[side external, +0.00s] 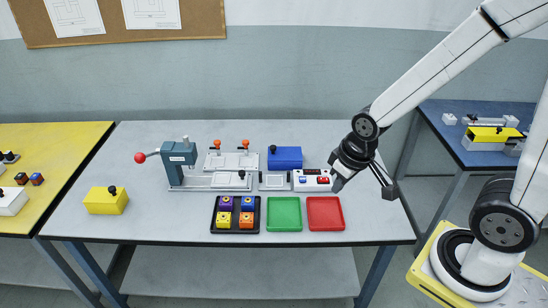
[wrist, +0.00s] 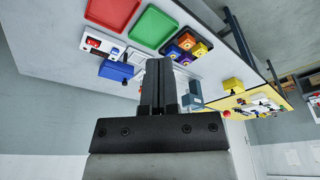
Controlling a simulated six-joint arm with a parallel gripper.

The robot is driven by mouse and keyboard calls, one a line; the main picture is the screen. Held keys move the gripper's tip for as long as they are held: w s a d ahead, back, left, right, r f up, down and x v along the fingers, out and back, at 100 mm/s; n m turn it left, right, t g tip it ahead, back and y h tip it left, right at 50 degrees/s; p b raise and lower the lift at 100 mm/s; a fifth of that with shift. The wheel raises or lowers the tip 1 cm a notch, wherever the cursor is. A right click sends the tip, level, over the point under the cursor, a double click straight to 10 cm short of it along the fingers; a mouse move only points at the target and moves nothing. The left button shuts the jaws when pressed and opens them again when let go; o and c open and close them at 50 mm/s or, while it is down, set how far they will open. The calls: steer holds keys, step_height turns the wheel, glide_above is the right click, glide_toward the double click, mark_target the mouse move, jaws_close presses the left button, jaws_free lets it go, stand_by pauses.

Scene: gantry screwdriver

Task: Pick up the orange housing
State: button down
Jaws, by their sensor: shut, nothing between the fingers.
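The orange housing (side external: 246,219) sits in the front right pocket of a black tray (side external: 214,230) on the grey workbench. It also shows in the wrist view (wrist: 186,41). A yellow housing (side external: 224,219), a purple housing (side external: 226,202) and a blue housing (side external: 248,202) share the tray. My gripper (side external: 337,185) is shut and empty. It is at the right part of the bench, near the control box and well to the right of the housing. Its closed fingers (wrist: 158,64) show in the wrist view.
A green tray (side external: 284,214) and a red tray (side external: 325,213) lie right of the black tray. Behind are a teal press (side external: 179,165) with a red-knobbed lever, a clamp fixture (side external: 231,160), a blue box (side external: 285,157) and a control box (side external: 312,180). A yellow box (side external: 105,201) stands left.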

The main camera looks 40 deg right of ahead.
steer(key=shift+c, duration=2)
jaws_free()
steer(key=shift+w, duration=0.1)
steer(key=n+g, duration=0.3)
steer(key=n, duration=0.6)
glide_above(246, 216)
steer(key=f, duration=1.7)
steer(key=shift+s+d+f, duration=0.1)
steer(key=shift+s+d, duration=0.05)
steer(key=shift+s, duration=0.15)
steer(key=shift+w+f, duration=0.25)
steer(key=shift+f, duration=0.25)
